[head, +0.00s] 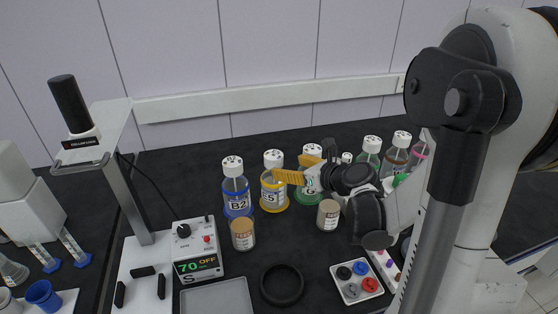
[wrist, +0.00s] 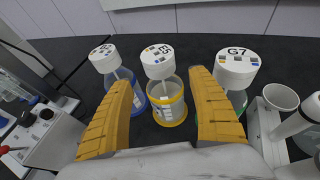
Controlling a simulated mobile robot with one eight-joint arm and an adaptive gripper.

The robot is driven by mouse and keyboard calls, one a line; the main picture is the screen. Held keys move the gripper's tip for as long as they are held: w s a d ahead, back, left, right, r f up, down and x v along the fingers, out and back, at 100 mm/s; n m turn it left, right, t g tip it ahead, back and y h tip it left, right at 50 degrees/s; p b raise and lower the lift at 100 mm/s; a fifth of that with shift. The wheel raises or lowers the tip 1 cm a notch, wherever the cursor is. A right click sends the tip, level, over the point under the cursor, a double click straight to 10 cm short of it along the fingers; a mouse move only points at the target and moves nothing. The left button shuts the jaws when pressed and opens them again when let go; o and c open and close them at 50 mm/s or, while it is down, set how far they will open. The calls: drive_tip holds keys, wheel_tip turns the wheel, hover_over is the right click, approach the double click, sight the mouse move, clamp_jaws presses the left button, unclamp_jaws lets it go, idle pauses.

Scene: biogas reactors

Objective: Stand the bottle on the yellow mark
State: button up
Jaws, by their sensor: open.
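A bottle with a white cap and a yellow base ring (head: 272,196) stands upright at the back, between a blue-ringed bottle (head: 236,196) and a green-ringed bottle marked G7 (head: 309,190). It also shows in the wrist view (wrist: 168,104), ahead of and between my fingers. I cannot tell whether its yellow ring is the yellow mark or part of the bottle. My gripper (head: 289,167) is open, with yellow fingers at about cap height, just right of the yellow-ringed bottle. The wrist view shows the gripper (wrist: 160,78) empty.
Two cork-topped jars (head: 243,235) (head: 328,215) stand in front of the bottles. A black ring (head: 282,285) lies nearer. A stirrer stand (head: 140,200) rises at the left, beside a grey tray (head: 216,299). More capped bottles (head: 396,153) stand at the right.

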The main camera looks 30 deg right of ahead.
drive_tip(key=s+a+r+n+g+h, duration=0.1)
drive_tip(key=s+a+n, duration=0.6)
drive_tip(key=n, duration=1)
drive_tip(key=s+a+r+n+g+h, duration=0.1)
drive_tip(key=s+a+n+g, duration=0.4)
drive_tip(key=s+n, duration=0.8)
drive_tip(key=a+r+n, duration=0.1)
drive_tip(key=a+n, duration=0.1)
drive_tip(key=n, duration=0.1)
drive_tip(key=shift+s+a+r+n+h+p, duration=0.3)
drive_tip(key=shift+s+a+r+n, duration=0.05)
drive_tip(key=shift+s+r+n, duration=0.05)
